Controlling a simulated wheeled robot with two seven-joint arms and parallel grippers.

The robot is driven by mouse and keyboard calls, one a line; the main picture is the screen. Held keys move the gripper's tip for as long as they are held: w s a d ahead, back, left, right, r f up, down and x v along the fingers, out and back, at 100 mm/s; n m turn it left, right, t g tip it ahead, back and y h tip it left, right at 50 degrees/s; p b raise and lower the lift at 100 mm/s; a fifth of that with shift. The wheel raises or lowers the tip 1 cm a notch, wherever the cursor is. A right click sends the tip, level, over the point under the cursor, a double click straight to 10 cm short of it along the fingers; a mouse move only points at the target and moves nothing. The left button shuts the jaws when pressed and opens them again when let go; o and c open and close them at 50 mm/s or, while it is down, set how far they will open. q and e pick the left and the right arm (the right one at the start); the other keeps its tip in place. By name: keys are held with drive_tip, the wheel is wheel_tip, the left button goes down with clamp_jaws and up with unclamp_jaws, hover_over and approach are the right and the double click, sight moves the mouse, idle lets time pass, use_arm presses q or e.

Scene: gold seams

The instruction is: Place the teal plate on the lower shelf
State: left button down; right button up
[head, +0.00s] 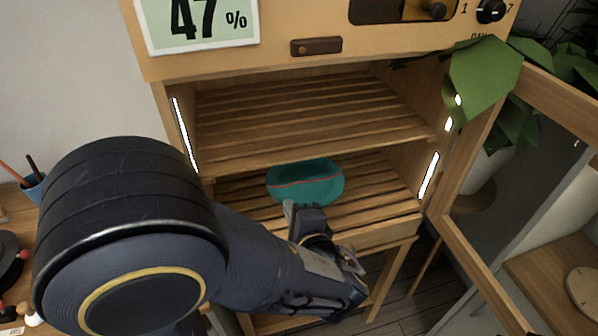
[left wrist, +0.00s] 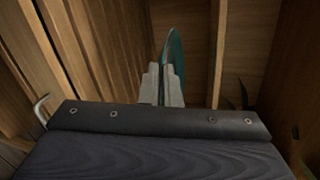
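The teal plate (head: 305,182), with a thin red seam across it, is in the lower bay of the wooden cabinet, over the slats of the lower shelf (head: 375,194). My left gripper (head: 302,212) is at the plate's near edge, at the front of the bay. In the left wrist view the plate (left wrist: 177,55) shows almost edge-on between the two pale fingertips (left wrist: 163,85), which are shut on its rim. Whether its underside touches the slats is hard to tell. My right gripper is in neither view.
The slatted upper shelf (head: 300,110) above is empty. Side walls with light strips (head: 186,135) bound the bays. The framed glass door (head: 470,245) stands open at right. Green leaves (head: 480,80) hang by the upper right corner. A display reading 47% (head: 200,22) is on top.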

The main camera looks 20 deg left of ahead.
sight(308, 196)
use_arm(q)
drive_tip(key=w+f, duration=0.1)
drive_tip(key=w, duration=0.2)
drive_tip(key=w+f, duration=0.2)
drive_tip(key=w, duration=0.1)
drive_tip(key=w+f, duration=0.1)
drive_tip(key=w, duration=0.2)
drive_tip(key=shift+d+f+p, duration=0.35)
drive_tip(key=shift+p, duration=0.05)
drive_tip(key=w+f, duration=0.1)
drive_tip(key=f, duration=0.1)
drive_tip(key=w+f, duration=0.2)
drive_tip(key=shift+w+d, duration=0.15)
drive_tip(key=shift+d, duration=0.05)
drive_tip(key=shift+w+f, duration=0.4)
drive_tip(key=shift+f, duration=0.1)
wheel_tip(308, 196, down, 4)
drive_tip(key=shift+w+r, duration=0.15)
drive_tip(key=shift+r, duration=0.1)
